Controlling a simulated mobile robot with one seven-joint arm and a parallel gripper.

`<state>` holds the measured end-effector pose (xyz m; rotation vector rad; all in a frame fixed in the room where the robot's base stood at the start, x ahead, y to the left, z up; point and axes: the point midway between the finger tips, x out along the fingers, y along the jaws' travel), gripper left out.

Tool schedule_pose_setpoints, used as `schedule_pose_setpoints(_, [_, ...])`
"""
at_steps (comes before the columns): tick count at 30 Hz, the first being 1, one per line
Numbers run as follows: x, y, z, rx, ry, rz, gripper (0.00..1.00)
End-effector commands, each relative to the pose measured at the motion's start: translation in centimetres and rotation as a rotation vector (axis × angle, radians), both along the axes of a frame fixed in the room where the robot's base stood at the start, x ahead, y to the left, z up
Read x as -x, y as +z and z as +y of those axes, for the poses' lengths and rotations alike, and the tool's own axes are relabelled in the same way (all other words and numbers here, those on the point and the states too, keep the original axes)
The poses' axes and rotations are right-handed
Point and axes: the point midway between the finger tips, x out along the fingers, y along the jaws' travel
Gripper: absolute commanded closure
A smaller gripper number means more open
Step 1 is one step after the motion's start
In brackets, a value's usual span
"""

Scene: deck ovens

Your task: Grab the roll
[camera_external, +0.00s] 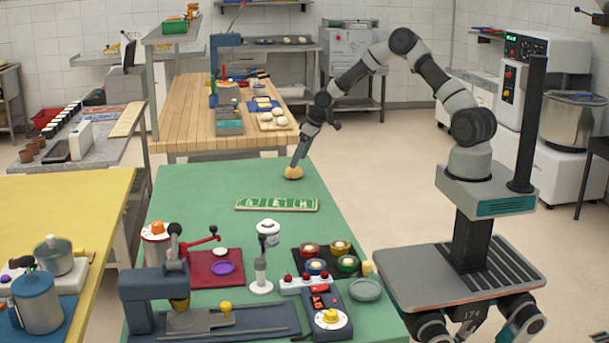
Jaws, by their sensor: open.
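The roll (293,173) is a small tan, rounded piece on the far part of the green table (200,195). My arm reaches left from its base and down to the table. My gripper (294,165) points down right at the roll, its fingertips just above or at its top. The jaws are open. At this size I cannot tell whether the fingers touch the roll or straddle it.
A green-and-white strip (277,204) lies just in front of the roll. Several bowls, a press, a red mat (205,270) and a control box (327,312) crowd the near half of the table. The far left of the green top is clear.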

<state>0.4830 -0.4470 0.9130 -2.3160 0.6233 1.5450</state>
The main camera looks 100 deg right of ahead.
Motion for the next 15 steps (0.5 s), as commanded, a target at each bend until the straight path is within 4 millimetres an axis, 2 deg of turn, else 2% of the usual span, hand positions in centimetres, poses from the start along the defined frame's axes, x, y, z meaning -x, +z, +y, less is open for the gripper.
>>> schedule_pose_setpoints(9, [-1.3, -4.2, -0.7, -0.003, 0.000, 0.001, 0.27])
schedule_pose_setpoints(15, [-1.6, -4.7, -0.9, -0.001, 0.000, 0.001, 0.27])
